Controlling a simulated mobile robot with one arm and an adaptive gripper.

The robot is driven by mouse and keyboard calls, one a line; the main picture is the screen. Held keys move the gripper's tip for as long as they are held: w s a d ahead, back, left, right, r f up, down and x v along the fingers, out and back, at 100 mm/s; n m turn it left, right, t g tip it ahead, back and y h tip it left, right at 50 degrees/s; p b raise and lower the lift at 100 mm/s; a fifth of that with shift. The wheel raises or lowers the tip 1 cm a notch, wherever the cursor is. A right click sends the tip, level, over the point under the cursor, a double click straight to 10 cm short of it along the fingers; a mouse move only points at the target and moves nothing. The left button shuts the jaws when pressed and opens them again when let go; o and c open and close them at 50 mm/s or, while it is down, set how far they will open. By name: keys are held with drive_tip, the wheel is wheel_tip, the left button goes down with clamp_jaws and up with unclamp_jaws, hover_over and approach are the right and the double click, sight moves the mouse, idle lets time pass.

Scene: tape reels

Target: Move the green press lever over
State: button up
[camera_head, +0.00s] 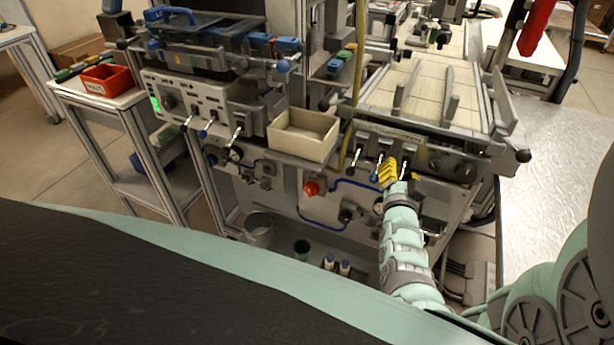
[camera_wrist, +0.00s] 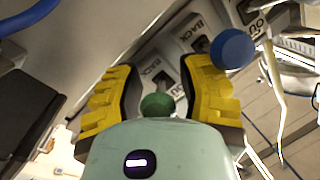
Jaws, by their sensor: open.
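The green press lever shows in the wrist view as a round green knob (camera_wrist: 157,104). It lies between the two yellow fingers of my gripper (camera_wrist: 162,80), with visible room to each finger. In the head view my gripper (camera_head: 389,172) is at the lever row on the front of the right-hand machine. The fingers are open and appear not to touch the knob. The green knob is not clearly seen in the head view, and most of its shaft is hidden in the wrist view.
A blue-knobbed lever (camera_wrist: 233,48) stands close beside the right finger. Its blue knob also shows in the head view (camera_head: 374,178). A cream open box (camera_head: 303,135) stands left of the lever row. A red knob (camera_head: 311,188) is on the panel below.

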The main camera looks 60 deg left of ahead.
drive_tip(key=shift+o, duration=0.3)
clamp_jaws()
idle(0.4)
